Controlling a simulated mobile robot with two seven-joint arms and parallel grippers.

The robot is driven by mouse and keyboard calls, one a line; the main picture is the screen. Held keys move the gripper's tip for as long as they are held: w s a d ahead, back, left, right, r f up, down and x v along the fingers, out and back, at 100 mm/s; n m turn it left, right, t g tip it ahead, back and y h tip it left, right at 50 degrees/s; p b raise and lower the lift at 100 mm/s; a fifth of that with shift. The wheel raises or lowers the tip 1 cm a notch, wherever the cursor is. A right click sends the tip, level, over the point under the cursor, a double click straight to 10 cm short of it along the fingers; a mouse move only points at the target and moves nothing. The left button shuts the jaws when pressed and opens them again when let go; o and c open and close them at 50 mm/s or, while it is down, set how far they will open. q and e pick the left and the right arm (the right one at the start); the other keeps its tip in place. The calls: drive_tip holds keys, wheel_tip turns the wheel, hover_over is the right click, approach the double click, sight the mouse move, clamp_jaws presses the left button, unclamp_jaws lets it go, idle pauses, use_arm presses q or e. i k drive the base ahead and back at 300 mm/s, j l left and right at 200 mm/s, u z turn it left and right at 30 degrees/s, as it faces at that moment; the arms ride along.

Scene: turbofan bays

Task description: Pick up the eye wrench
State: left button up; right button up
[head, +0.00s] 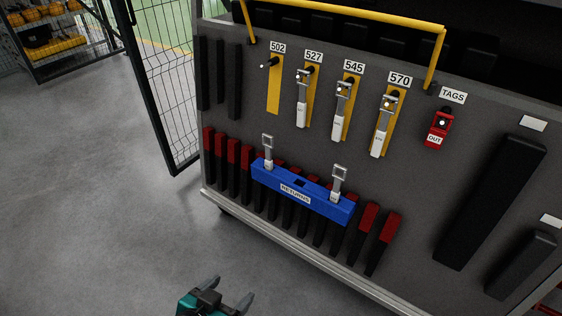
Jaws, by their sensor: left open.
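Several silver wrenches with pale handles are in view, and I cannot tell for sure which one is the eye wrench. Two stand upright in the blue RETURNS holder (325,205): a left wrench (268,152) and a right wrench (338,183), each with an open loop-like head. Three others hang on yellow strips: the 527 wrench (302,100), the 545 wrench (341,108) and the 570 wrench (382,125). The yellow strip under 502 (274,88) has a bare peg. My left gripper (229,290) is open and empty, low at the bottom, apart from the holder. My right gripper is not in view.
The grey cart panel (400,215) has a yellow rail (345,15), a red OUT tag (440,127) and several red-topped black bars (378,240). A wire mesh gate (165,80) stands to the left. A shelf (45,45) is far left. The left floor is clear.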

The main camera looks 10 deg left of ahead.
sight(269, 165)
drive_tip(key=i+j+z, duration=0.55)
drive_tip(key=i, duration=0.25)
drive_tip(key=j, duration=0.1)
